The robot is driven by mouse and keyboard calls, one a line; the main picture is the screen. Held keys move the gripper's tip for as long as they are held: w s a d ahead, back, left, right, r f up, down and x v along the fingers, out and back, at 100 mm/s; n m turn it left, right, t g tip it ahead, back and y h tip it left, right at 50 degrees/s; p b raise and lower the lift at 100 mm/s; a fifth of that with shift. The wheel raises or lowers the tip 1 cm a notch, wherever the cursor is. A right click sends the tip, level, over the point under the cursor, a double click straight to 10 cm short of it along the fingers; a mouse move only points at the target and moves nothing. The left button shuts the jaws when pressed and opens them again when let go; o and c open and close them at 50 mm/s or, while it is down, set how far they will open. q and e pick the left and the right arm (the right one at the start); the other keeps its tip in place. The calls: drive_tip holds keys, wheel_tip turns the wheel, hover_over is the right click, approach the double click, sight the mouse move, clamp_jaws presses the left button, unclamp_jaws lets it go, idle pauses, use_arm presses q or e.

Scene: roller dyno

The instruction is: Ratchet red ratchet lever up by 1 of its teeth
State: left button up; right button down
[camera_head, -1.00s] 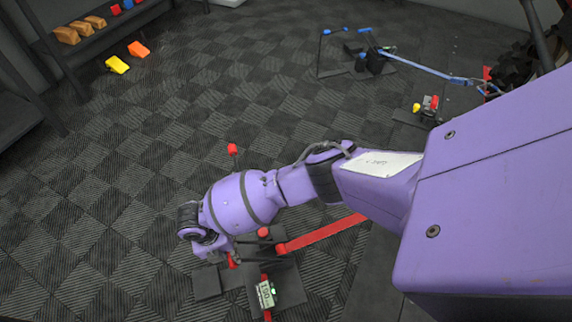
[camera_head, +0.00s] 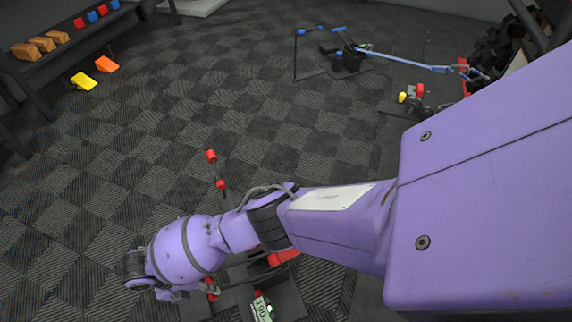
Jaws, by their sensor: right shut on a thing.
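A dark floor-standing device with red parts is at the bottom, partly behind my right arm. A red bar (camera_head: 283,257) shows just past my forearm. A dark post with a red tip (camera_head: 211,156) and a red collar stands beyond the arm. My right gripper (camera_head: 188,293) is at the near left of the device, beside a small red part (camera_head: 211,289). It is shut, apparently on the red ratchet lever; the wrist hides most of the grip. My left gripper is not in view.
A small lit display (camera_head: 262,309) is at the bottom edge. A blue-armed rig (camera_head: 347,55) stands at the back right, with a red and yellow device (camera_head: 416,95) nearer. A shelf with blocks is at upper left; yellow (camera_head: 84,81) and orange (camera_head: 107,64) wedges lie nearby.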

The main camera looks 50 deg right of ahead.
drive_tip(key=shift+w+a+f, duration=0.15)
drive_tip(key=shift+w, duration=0.2)
drive_tip(key=c, duration=1.6)
unclamp_jaws()
drive_tip(key=shift+f, duration=0.15)
drive_tip(key=v, duration=1.2)
drive_tip(key=shift+s, duration=0.15)
